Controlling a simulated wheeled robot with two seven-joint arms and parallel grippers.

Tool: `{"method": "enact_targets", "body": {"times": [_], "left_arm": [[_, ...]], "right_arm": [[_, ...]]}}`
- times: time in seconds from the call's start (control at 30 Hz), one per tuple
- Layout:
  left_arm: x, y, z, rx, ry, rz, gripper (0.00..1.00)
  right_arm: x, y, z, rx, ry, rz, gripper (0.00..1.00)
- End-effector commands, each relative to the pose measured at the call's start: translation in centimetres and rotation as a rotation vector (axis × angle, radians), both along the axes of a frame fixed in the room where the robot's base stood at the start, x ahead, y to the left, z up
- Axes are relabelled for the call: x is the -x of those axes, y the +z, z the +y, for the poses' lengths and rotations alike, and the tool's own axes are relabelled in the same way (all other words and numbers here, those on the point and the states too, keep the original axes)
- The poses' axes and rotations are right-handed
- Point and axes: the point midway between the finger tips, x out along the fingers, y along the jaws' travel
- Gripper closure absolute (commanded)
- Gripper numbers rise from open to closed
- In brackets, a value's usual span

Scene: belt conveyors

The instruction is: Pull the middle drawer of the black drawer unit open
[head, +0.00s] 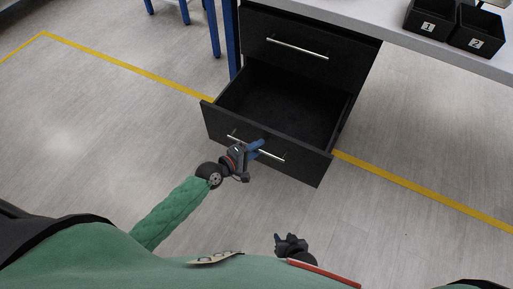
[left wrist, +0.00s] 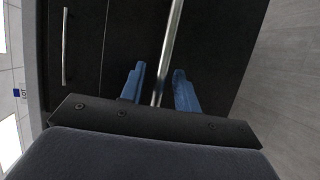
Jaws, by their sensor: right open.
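The black drawer unit (head: 357,50) stands under a light worktop. Its upper drawer (head: 310,32) is shut, with a silver bar handle. The drawer below it (head: 217,122), the middle one as far as I can tell, is pulled well out and looks empty inside. Anything lower is hidden behind it. My left gripper (head: 257,149) is at this drawer's handle (head: 272,155). In the left wrist view its blue fingers (left wrist: 159,88) stand either side of the handle bar (left wrist: 172,40), with gaps showing. My right gripper (head: 287,241) is open and empty near my body.
Two black bins marked 1 (head: 430,22) and 2 (head: 477,36) stand on the worktop (head: 400,30) at the upper right. Blue legs (head: 214,30) stand left of the drawer unit. A yellow floor line (head: 130,68) runs across the grey floor, which is otherwise clear.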

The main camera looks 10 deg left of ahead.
Motion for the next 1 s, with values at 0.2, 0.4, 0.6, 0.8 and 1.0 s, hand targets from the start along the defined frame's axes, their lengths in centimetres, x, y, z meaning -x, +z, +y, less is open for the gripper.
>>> {"method": "enact_targets", "body": {"times": [0.2, 0.4, 0.6, 0.8, 1.0], "left_arm": [[0.6, 0.1, 0.6, -0.001, 0.000, 0.000, 0.68], [2.8, 0.5, 2.5, -0.003, -0.001, 0.000, 0.68], [4.8, 1.0, 4.1, -0.001, 0.000, 0.000, 0.68], [5.7, 1.3, 4.9, 0.000, 0.000, 0.001, 0.68], [5.8, 1.4, 5.0, 0.001, 0.000, 0.001, 0.68]], "right_arm": [[0.0, 0.0, 0.0, 0.000, 0.000, -0.001, 0.59], [0.0, -0.2, 0.0, 0.000, 0.000, -0.001, 0.59], [0.0, -0.4, 0.0, -0.001, 0.000, -0.002, 0.59], [0.0, -0.5, 0.0, -0.001, 0.000, -0.002, 0.59], [0.0, -0.5, 0.0, 0.000, 0.000, -0.001, 0.59]]}}
